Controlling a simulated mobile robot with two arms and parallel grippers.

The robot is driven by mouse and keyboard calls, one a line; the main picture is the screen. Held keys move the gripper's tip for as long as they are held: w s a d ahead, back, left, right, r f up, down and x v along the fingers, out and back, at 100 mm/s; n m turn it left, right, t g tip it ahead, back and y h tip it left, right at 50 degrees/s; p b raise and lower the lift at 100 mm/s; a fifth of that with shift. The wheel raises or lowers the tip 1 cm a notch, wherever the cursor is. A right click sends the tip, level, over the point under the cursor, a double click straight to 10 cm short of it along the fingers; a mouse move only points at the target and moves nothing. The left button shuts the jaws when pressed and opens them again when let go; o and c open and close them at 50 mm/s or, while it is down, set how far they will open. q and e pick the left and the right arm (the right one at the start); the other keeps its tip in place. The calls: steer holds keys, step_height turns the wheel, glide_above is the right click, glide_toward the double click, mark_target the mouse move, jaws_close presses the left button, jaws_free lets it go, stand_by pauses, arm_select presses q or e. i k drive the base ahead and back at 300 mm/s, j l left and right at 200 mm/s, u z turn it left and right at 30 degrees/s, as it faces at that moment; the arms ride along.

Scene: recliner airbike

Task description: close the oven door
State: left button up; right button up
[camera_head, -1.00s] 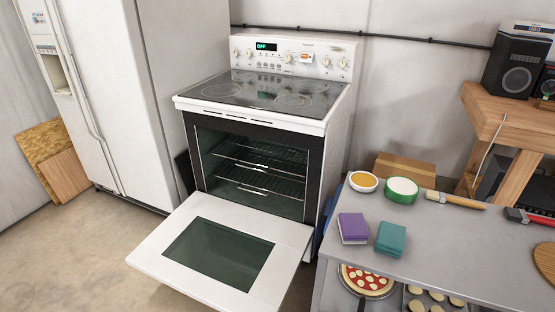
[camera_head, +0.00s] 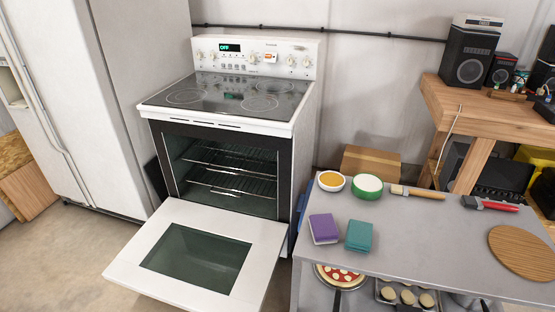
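A white oven (camera_head: 228,125) with a black glass cooktop stands against the back wall, left of the middle. Its white door (camera_head: 265,262), with a dark window, is folded down and wide open, roughly level. The dark cavity behind it shows two wire racks (camera_head: 233,166) and looks empty. The front edge of the door lies low in the picture. Neither of my grippers shows in the head view.
A white fridge (camera_head: 115,90) stands left of the oven. A grey table (camera_head: 430,235) at the right holds two bowls, two sponges, brushes and a round board, with a pizza and a tray below. Bare floor (camera_head: 60,265) lies at the left front.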

mark_target(188, 256)
steer(key=i+j+z, duration=0.15)
steer(key=j+z, duration=0.25)
steer(key=j, duration=0.2)
steer(key=i+j+z, duration=0.1)
steer(key=j+z, duration=0.3)
steer(key=j, duration=0.25)
